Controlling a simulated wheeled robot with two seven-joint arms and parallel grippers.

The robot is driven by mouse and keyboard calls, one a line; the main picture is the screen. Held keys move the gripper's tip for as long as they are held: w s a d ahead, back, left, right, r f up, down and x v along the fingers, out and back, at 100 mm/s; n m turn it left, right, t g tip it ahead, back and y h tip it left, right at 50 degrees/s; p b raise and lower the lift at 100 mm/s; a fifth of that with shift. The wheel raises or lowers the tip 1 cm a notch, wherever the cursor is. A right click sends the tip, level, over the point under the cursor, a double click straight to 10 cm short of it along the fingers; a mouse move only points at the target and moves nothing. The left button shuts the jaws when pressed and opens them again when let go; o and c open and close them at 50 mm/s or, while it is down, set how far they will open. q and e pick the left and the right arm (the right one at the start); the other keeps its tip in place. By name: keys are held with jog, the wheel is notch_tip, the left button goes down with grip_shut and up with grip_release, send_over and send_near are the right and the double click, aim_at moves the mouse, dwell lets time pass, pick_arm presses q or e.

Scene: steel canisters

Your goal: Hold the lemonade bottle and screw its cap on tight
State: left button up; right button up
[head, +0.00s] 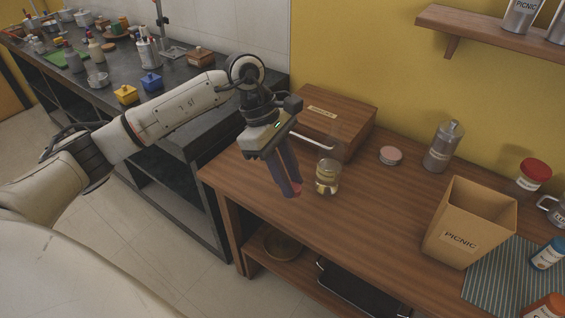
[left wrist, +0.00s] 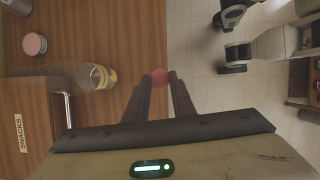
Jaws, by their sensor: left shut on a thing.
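A clear bottle (head: 327,177) with pale yellow contents, which looks like the lemonade bottle, stands upright near the wooden table's front edge. It also shows in the left wrist view (left wrist: 97,77), and I see no cap on it. My left gripper (head: 291,190) points down just left of the bottle, apart from it. In the left wrist view its fingers (left wrist: 159,92) are shut on a small round red thing (left wrist: 159,78), which looks like the cap. It is held by the table's front edge, with floor beside it. The fingers hide part of it. My right gripper is in neither view.
A wooden snacks box (head: 345,112) with a pale handle stands behind the bottle. A pink tin (head: 390,156), a steel canister (head: 442,148) and a picnic box (head: 455,240) are to the right. Bare tabletop lies between the bottle and the picnic box.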

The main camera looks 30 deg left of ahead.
pick_arm(q)
jog(key=s+d+r+m+g+y, duration=0.1)
jog(key=s+r+m+g+y, duration=0.1)
jog(key=s+m, duration=0.3)
jog(key=s+d+r+m+g+y, duration=0.1)
jog(key=s+m, duration=0.4)
jog(key=m, duration=0.8)
jog(key=shift+s+d+r+g+y, duration=0.3)
jog(key=shift+r+g+y, duration=0.5)
jog(key=shift+d, duration=0.1)
